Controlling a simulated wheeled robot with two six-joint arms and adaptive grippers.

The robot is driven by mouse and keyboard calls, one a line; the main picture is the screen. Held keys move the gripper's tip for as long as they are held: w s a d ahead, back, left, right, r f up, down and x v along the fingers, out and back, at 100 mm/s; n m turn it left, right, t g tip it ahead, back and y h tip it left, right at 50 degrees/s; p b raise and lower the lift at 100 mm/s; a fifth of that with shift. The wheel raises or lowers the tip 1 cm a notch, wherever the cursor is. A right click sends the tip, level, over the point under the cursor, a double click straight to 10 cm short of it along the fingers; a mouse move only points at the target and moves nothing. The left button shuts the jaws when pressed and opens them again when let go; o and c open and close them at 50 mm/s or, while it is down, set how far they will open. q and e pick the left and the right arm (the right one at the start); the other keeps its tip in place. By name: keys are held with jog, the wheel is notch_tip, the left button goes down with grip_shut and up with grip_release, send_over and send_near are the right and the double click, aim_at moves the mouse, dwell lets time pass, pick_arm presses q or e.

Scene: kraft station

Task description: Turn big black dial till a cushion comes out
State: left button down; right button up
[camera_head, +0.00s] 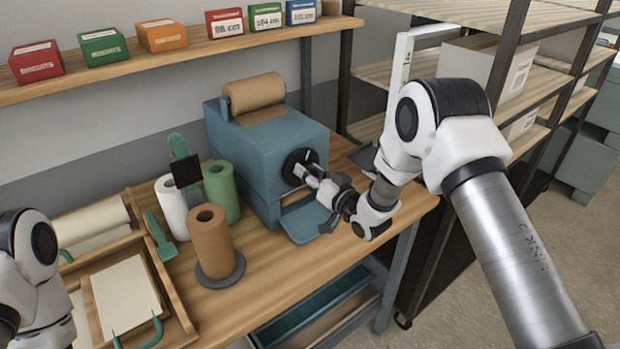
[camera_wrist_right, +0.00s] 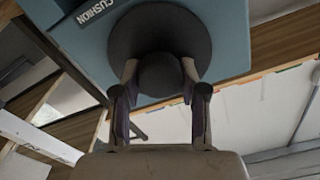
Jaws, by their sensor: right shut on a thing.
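The big black dial (camera_head: 297,165) is on the front of the blue-grey cushion machine (camera_head: 250,150), which stands on the wooden workbench. My right gripper (camera_head: 307,177) reaches it from the right and is shut on the dial's knob. In the right wrist view the two fingers of the gripper (camera_wrist_right: 160,85) flank the round dark knob (camera_wrist_right: 160,72), with the wider black disc (camera_wrist_right: 150,38) behind it. The word CUSHION shows on the machine beside the dial. A roll of brown paper (camera_head: 255,92) lies on top of the machine. No cushion shows. Of my left arm, only links show at the left edge.
A blue tray (camera_head: 306,220) sits below the dial at the machine's front. White, green and brown rolls (camera_head: 211,240) stand left of the machine. Wooden trays with paper (camera_head: 125,292) lie at the bench's left. Small coloured boxes (camera_head: 163,36) line the shelf above. Shelving stands at right.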

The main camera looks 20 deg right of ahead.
jog(key=m+b, duration=0.1)
jog(key=m, duration=0.1)
jog(key=m+b, duration=0.1)
jog(key=shift+f+m, duration=0.3)
jog(key=shift+m, duration=0.1)
jog(key=m+b, duration=0.1)
jog(key=m, duration=0.2)
jog(key=shift+m, duration=0.3)
jog(key=m+b, duration=0.1)
jog(key=m, duration=0.2)
jog(key=shift+m, duration=0.3)
jog(key=shift+f+m+b, duration=0.1)
jog(key=shift+m+b, duration=0.3)
jog(key=shift+m, duration=1.7)
jog(key=o, duration=0.9)
jog(key=shift+c, duration=0.2)
jog(key=shift+o, duration=1.3)
jog(key=shift+w, duration=0.1)
